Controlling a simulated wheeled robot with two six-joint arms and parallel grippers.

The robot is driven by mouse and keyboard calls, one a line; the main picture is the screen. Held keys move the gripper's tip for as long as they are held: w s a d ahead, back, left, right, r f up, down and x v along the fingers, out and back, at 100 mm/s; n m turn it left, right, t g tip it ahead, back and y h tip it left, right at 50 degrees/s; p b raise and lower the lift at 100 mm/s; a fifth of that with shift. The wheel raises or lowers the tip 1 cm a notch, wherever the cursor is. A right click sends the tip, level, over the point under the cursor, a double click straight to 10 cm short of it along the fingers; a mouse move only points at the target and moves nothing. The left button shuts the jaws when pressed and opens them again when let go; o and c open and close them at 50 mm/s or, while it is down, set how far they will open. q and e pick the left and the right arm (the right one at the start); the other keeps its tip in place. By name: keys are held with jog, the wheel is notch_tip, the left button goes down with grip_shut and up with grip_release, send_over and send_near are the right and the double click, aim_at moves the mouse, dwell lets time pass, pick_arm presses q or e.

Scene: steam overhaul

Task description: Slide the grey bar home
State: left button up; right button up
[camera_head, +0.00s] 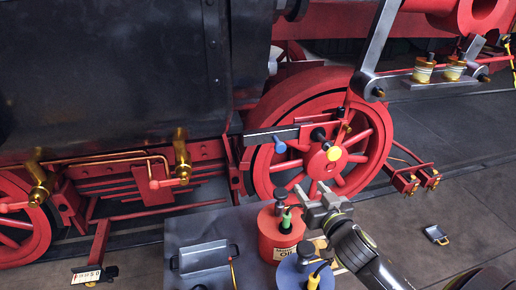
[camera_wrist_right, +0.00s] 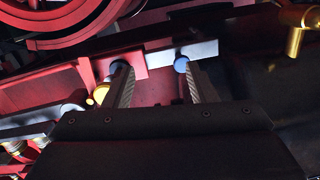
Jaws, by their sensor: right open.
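The grey bar (camera_head: 272,135) lies nearly level in front of the large red wheel, with a blue knob (camera_head: 280,147) near its left end. Its right part runs to a red block (camera_head: 312,132) with a dark knob. In the right wrist view the pale bar (camera_wrist_right: 200,50) shows beyond the fingers, its blue knob (camera_wrist_right: 181,64) by the right fingertip. My right gripper (camera_head: 311,196) is open and empty, below the bar in the head view. Contact with the knobs cannot be told. My left gripper is out of view.
A grey table (camera_head: 202,222) stands below, with a metal tray (camera_head: 204,257), a red oil can (camera_head: 277,236) and a blue can (camera_head: 292,275) close to my right gripper. Brass pipes (camera_head: 110,157) lie left of the wheel. A small dark box (camera_head: 436,235) lies on the floor.

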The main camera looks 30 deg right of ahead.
aim_at(282, 149)
notch_tip(282, 149, up, 5)
jog(key=a+t, duration=0.1)
jog(key=a, duration=0.2)
jog(key=shift+y, duration=0.4)
jog(key=w+p, duration=0.1)
jog(key=w, duration=0.4)
jog(key=w+d+p, duration=0.1)
jog(key=w+p, duration=0.1)
jog(key=w, duration=0.3)
jog(key=w+d+p, duration=0.1)
jog(key=w, duration=0.4)
jog(key=shift+w+d+f, duration=0.1)
jog(key=shift+d+f, duration=0.1)
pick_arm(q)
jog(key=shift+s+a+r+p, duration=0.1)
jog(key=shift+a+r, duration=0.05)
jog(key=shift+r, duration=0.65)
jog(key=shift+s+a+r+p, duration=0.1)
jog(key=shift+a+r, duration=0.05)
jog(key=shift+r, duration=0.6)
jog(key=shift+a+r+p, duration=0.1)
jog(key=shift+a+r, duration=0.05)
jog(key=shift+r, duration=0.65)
pick_arm(e)
jog(key=shift+w+d+f, duration=0.1)
jog(key=shift+w, duration=0.65)
grip_shut()
